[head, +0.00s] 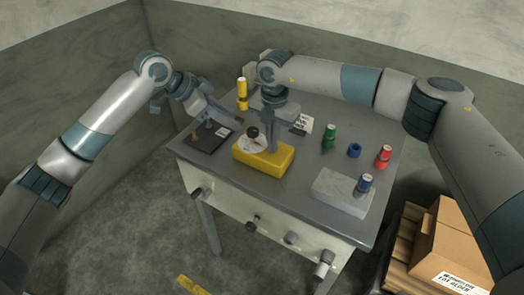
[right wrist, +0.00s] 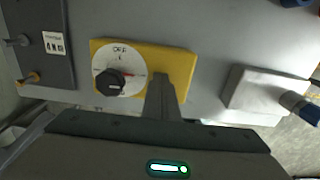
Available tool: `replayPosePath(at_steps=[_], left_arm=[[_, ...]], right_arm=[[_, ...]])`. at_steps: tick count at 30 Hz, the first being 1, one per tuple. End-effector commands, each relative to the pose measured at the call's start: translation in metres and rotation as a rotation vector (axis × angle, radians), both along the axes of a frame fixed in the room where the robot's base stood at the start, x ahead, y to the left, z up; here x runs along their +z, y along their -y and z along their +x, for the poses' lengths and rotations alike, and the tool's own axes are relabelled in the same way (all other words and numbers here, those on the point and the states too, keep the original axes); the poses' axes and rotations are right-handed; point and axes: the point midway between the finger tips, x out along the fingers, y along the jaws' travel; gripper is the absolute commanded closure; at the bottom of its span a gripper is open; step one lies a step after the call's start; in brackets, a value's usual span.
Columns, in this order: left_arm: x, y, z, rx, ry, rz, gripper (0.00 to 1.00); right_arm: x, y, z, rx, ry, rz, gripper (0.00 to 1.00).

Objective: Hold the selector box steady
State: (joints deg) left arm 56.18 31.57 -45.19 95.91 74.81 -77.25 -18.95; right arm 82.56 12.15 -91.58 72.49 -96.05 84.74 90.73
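The selector box is a yellow block (head: 279,165) on the grey table, with a white dial (head: 252,139) and a black knob. In the right wrist view the yellow box (right wrist: 180,62) shows "OFF" on its dial, a red pointer mark and the knob (right wrist: 114,83). My right gripper (head: 272,149) points down at the box beside the dial. Its fingers (right wrist: 161,78) are together over the yellow top and seem to touch it; contact is not certain. My left gripper (head: 236,121) is above and left of the box, near the dial; its finger opening is unclear.
A dark board (head: 207,139) with pegs lies left of the box. A yellow cylinder piece (head: 242,94) stands behind. Green (head: 329,137), blue (head: 354,150) and red (head: 383,156) pieces stand right. A pale block (head: 340,193) is near the front edge, with a blue-topped piece (head: 365,182).

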Motion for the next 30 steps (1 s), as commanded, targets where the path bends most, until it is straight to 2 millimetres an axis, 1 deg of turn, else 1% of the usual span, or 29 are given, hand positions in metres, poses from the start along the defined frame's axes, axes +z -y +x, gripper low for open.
replayPosePath(at_steps=[30], left_arm=[[-0.0008, 0.0, 0.0, 0.0, 0.0, 0.0, 0.69]], right_arm=[[-0.0073, 0.0005, -0.0031, 0.001, -0.009, -0.004, 1.0]])
